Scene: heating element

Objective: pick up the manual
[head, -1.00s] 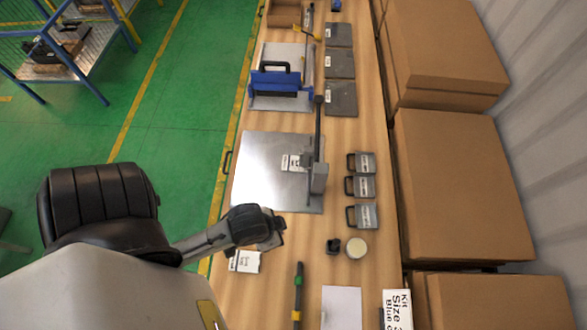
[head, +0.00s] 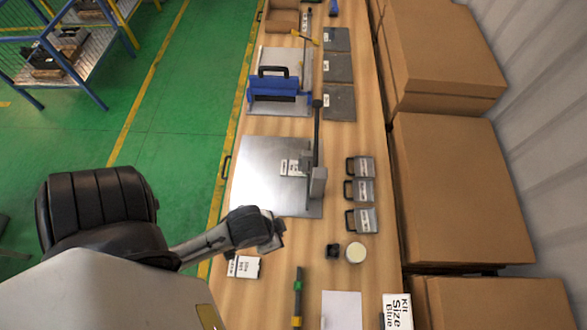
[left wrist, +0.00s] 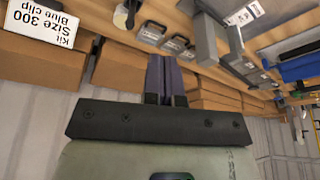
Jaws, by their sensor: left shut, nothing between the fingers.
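A small white booklet with dark print (head: 245,267) lies flat on the wooden bench near its left edge in the head view. A blank whitish sheet (head: 341,310) lies at the bottom of the bench. I cannot tell for sure which is the manual. My left gripper (head: 278,238) is above the bench, just up and right of the booklet and apart from it. In the left wrist view its dark fingers (left wrist: 164,62) are together with nothing between them. Neither the booklet nor the sheet is clear in that view. My right gripper is not in view.
A metal plate with an upright post (head: 265,175) is beyond my gripper. Several grey handled blocks (head: 363,190), a round tin (head: 356,252), a green-and-black rod (head: 298,298) and a "Kit Size" sign (head: 397,312) are to the right. Cardboard boxes (head: 455,190) line the wall.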

